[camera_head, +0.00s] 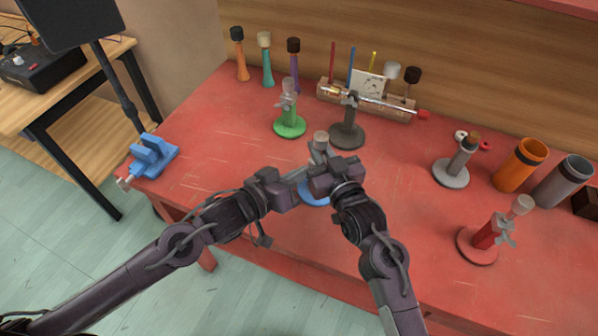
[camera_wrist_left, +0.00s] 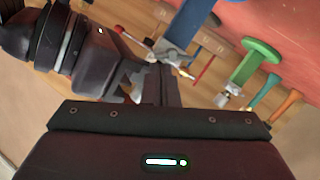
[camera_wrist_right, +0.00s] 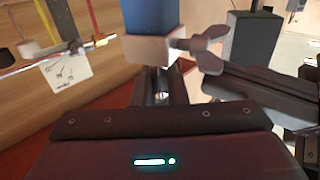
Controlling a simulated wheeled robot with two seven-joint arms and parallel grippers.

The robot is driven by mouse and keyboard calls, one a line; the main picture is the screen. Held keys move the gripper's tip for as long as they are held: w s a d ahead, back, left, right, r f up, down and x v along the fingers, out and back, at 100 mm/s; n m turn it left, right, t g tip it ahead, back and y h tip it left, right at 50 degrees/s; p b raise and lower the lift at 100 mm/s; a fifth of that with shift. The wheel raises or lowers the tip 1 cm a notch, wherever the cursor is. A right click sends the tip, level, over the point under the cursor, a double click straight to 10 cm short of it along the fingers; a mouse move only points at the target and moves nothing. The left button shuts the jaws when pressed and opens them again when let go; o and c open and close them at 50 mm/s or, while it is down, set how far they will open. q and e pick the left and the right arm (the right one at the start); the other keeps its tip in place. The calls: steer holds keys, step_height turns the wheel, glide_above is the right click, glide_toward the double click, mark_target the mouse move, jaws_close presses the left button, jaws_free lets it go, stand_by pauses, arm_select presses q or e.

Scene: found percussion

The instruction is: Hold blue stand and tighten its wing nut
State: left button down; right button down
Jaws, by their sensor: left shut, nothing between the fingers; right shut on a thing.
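The blue stand stands on the red table, with its round blue base (camera_head: 313,194) and pale cap (camera_head: 321,138) showing between my arms. In the right wrist view its blue post (camera_wrist_right: 153,14) rises from a pale collar (camera_wrist_right: 150,48), with a grey wing nut (camera_wrist_right: 208,46) at the collar's side. My right gripper (camera_wrist_right: 160,85) is shut on the stand at this collar; the exact contact is partly hidden. My left gripper (camera_head: 297,188) is shut and empty close beside the stand. Its fingers (camera_wrist_right: 262,85) show near the wing nut; I cannot tell whether they touch it.
A green stand (camera_head: 289,126) and a dark stand (camera_head: 347,134) are behind. A grey stand (camera_head: 451,173), a red stand (camera_head: 478,246) and tubes (camera_head: 518,165) stand to the right. A blue clamp (camera_head: 152,156) is on the left edge. The front left tabletop is bare.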

arm_select(q)
steer(key=shift+s+d+f+m+y, duration=0.45)
steer(key=shift+f+m, duration=0.2)
steer(key=shift+m, duration=0.25)
arm_select(e)
steer(key=shift+s+r, duration=0.1)
arm_select(q)
steer(key=shift+s+f, duration=0.15)
steer(key=shift+f, duration=0.05)
arm_select(e)
steer(key=shift+a+r, duration=0.1)
steer(key=shift+a, duration=0.05)
arm_select(q)
steer(key=r+v, duration=0.1)
steer(key=v, duration=0.7)
steer(key=shift+w+t, duration=0.3)
steer(key=shift+a+f, duration=0.1)
arm_select(e)
steer(key=c, duration=1.4)
jaws_free()
steer(key=shift+o, duration=0.2)
steer(key=shift+f, duration=0.2)
